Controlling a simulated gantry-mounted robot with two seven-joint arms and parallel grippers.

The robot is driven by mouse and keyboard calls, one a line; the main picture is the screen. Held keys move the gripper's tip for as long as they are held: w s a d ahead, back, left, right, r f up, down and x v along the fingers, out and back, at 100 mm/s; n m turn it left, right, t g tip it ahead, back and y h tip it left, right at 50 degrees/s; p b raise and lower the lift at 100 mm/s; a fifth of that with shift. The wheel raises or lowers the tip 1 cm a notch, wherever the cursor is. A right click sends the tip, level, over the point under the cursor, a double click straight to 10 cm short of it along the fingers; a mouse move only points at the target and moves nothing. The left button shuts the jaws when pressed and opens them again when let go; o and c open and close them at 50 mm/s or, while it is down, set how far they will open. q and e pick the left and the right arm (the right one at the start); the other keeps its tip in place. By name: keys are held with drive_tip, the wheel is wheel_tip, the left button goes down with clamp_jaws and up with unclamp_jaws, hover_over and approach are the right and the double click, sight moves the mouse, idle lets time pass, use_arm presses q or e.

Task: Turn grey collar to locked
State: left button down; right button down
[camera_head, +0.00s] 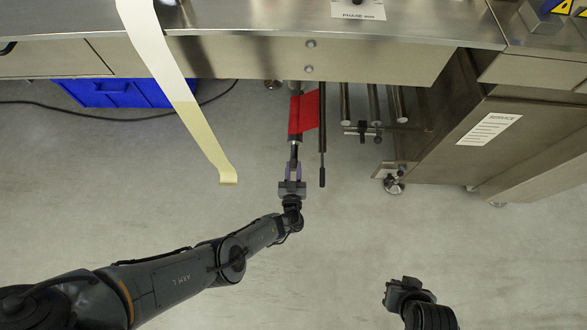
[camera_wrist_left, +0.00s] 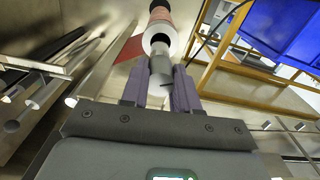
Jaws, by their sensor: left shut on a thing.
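The grey collar (camera_wrist_left: 161,66) sits at the near end of a shaft below the machine's steel front. In the left wrist view it lies between the purple fingers of my left gripper (camera_wrist_left: 160,88), which are shut on it. In the head view my left gripper (camera_head: 293,172) reaches up to the end of the shaft (camera_head: 294,150), and its fingers hide most of the collar. The collar's lock markings cannot be made out. My right gripper (camera_head: 403,285) is at the lower right over the floor, away from the collar; its fingers are too small to read.
A red film piece (camera_head: 309,112) hangs on the shaft, beside a dark lever rod (camera_head: 322,150). Several steel rods (camera_head: 374,105) stand to the right. A cream film strip (camera_head: 175,85) hangs on the left. A blue crate (camera_head: 112,93) is under the machine. The floor in front is clear.

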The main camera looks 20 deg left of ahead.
use_arm(q)
drive_tip(key=m, duration=0.5)
drive_tip(key=shift+m, duration=0.3)
drive_tip(key=m, duration=1.2)
drive_tip(key=shift+m, duration=0.4)
drive_tip(key=m, duration=0.4)
drive_tip(key=shift+m, duration=0.4)
drive_tip(key=c, duration=0.8)
unclamp_jaws()
drive_tip(key=shift+c, duration=0.2)
drive_tip(key=shift+s+r, duration=0.1)
